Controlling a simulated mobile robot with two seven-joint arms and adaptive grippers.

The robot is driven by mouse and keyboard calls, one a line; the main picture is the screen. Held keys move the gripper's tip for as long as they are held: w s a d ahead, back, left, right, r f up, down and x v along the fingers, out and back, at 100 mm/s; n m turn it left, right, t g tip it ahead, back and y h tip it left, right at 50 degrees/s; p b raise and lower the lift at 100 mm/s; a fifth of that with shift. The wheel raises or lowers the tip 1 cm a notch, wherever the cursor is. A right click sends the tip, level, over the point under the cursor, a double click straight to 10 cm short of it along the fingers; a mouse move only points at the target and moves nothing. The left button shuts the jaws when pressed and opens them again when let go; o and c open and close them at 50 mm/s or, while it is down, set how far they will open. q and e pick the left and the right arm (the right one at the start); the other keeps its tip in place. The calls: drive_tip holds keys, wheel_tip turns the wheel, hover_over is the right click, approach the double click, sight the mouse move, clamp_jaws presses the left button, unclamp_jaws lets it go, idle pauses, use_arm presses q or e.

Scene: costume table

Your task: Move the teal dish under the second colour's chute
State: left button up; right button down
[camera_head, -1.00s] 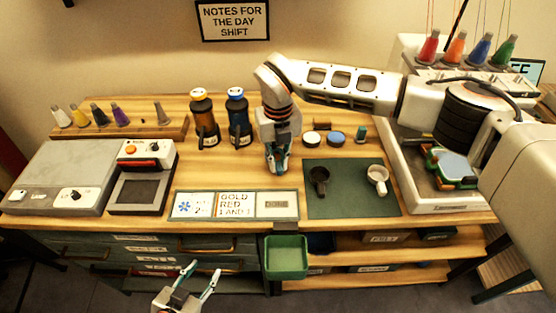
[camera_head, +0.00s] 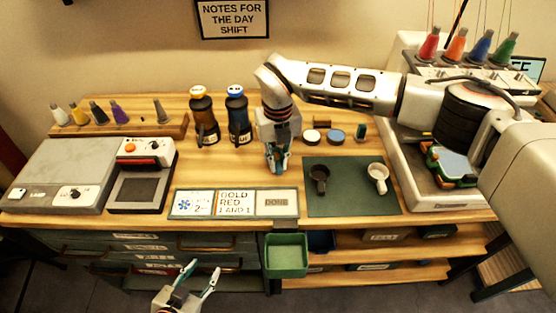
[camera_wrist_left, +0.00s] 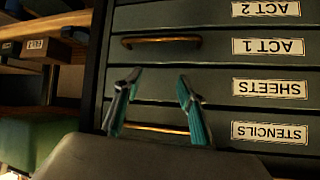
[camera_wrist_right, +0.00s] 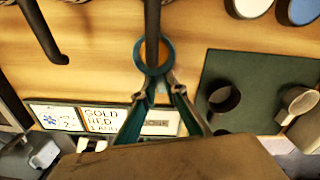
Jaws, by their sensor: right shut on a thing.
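The small round teal dish (camera_wrist_right: 141,64) is at the fingertips of my right gripper (camera_wrist_right: 160,92), which is shut on it in the right wrist view. Its inside looks orange-brown. A dark chute tube (camera_wrist_right: 153,22) overlaps the dish from above; the exact gap cannot be told. In the head view my right gripper (camera_head: 277,168) hides the dish and whatever stands behind the arm. A blue-labelled bottle (camera_head: 238,112) and a gold-brown bottle (camera_head: 204,112) stand to its left. The order card (camera_head: 236,204) reads gold, red. My left gripper (camera_head: 196,280) is open and empty before the drawers.
Another dark chute (camera_wrist_right: 42,30) is left of the dish in the right wrist view. A dark cup (camera_head: 319,176) and a white cup (camera_head: 377,174) stand on the green mat (camera_head: 345,203). A green bin (camera_head: 286,258) hangs at the table's front. Labelled drawers (camera_wrist_left: 215,85) face my left gripper.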

drive_tip(key=shift+f, duration=0.1)
drive_tip(key=c, duration=2)
unclamp_jaws()
drive_tip(key=shift+r+p, duration=1.4)
drive_tip(key=shift+r, duration=0.9)
drive_tip(key=shift+s+r+p, duration=0.35)
drive_tip(key=shift+s+p, duration=0.15)
drive_tip(key=shift+s, duration=0.05)
drive_tip(key=shift+s+r+p, duration=0.3)
drive_tip(key=shift+s+p, duration=0.2)
drive_tip(key=shift+s+r+p, duration=0.25)
drive_tip(key=shift+s, duration=0.4)
drive_tip(key=shift+s+r+p, duration=0.3)
drive_tip(key=shift+s, duration=0.35)
drive_tip(key=shift+s+r+p, duration=0.25)
drive_tip(key=shift+s, duration=0.4)
